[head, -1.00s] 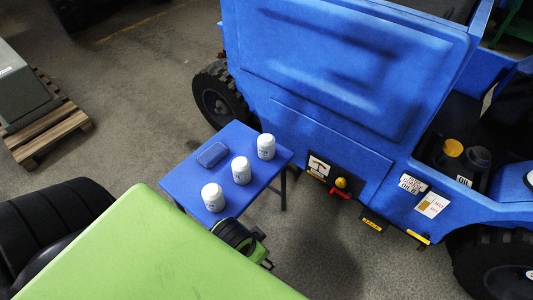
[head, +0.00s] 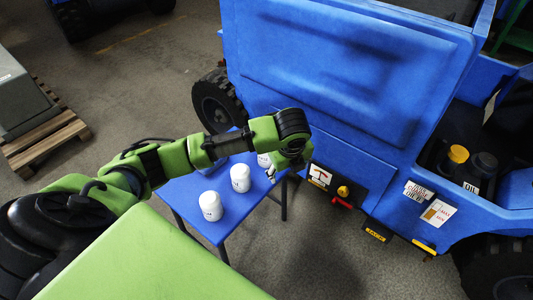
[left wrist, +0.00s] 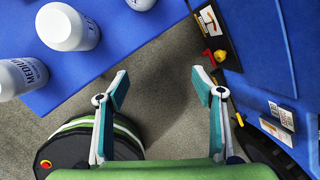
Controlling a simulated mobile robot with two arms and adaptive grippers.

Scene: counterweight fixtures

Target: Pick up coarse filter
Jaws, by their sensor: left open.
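Three white canisters stand upright on the blue table (head: 182,192): a near one (head: 211,205), a middle one (head: 240,178) and a far one (head: 263,160) partly hidden by my left arm. In the left wrist view, the leftmost canister (left wrist: 20,78) reads "MEDIUM". The canister beside it (left wrist: 66,25) has a label turned too far to read, and the third (left wrist: 140,4) is cut off at the top edge. I cannot tell which is the coarse filter. My left gripper (head: 273,175) is open and empty beside the table's right end; its fingers also show in the left wrist view (left wrist: 160,86). My right gripper is out of view.
A blue vehicle (head: 345,80) stands close behind and right of the table, with a red handle (head: 342,203) low on its side. A wooden pallet (head: 45,142) with a grey block lies at the left.

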